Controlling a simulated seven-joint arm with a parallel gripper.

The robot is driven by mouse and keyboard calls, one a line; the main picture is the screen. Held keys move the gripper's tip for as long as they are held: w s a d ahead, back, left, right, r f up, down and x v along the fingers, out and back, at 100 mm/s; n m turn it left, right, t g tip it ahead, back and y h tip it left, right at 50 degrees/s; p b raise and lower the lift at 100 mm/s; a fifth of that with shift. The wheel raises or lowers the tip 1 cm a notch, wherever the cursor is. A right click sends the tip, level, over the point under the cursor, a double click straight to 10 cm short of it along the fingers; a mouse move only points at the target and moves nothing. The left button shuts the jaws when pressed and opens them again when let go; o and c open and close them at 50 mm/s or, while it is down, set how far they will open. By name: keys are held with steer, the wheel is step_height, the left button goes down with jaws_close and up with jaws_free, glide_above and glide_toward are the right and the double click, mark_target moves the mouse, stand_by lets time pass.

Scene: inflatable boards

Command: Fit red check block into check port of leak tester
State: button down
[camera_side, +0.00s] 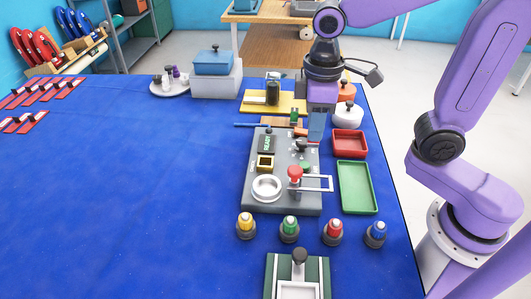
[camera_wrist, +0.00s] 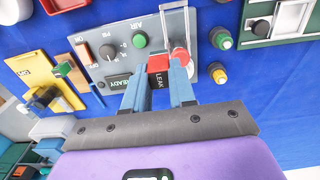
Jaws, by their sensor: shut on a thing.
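The leak tester (camera_side: 246,193) is a grey panel on the blue mat, with a READY display, knobs, a red-topped clamp (camera_side: 295,172) and a round metal ring (camera_side: 267,187). A square brass-rimmed opening (camera_side: 265,163) sits beside the display; I take it for the check port. My gripper (camera_side: 310,132) is above the tester's far right corner, fingers down. It is shut on the red check block (camera_wrist: 158,63), which shows between the fingertips in the wrist view. The tester also shows there (camera_wrist: 105,62); its square opening is not visible, probably behind my fingers.
A red tray (camera_side: 349,143) and a green tray (camera_side: 357,187) lie right of the tester. Several colored-top fittings (camera_side: 289,228) stand in front. A yellow board (camera_side: 258,108) and an orange strip with a green block (camera_side: 295,115) lie behind.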

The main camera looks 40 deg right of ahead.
steer(key=w+a+f, duration=0.1)
steer(key=w+f, duration=0.1)
steer(key=w, duration=0.1)
steer(key=w+a+f, duration=0.1)
steer(key=w+f, duration=0.2)
steer(key=w+a+f, duration=0.1)
steer(key=w+f, duration=0.1)
steer(key=w, duration=0.1)
steer(key=shift+w+a+f, duration=0.2)
steer(key=shift+a+f, duration=0.05)
steer(key=shift+a, duration=0.1)
steer(key=shift+w+a+f, duration=0.2)
steer(key=shift+w+f, duration=0.25)
steer(key=shift+f, duration=1.7)
steer(key=shift+f, duration=0.1)
steer(key=c, duration=0.9)
jaws_free()
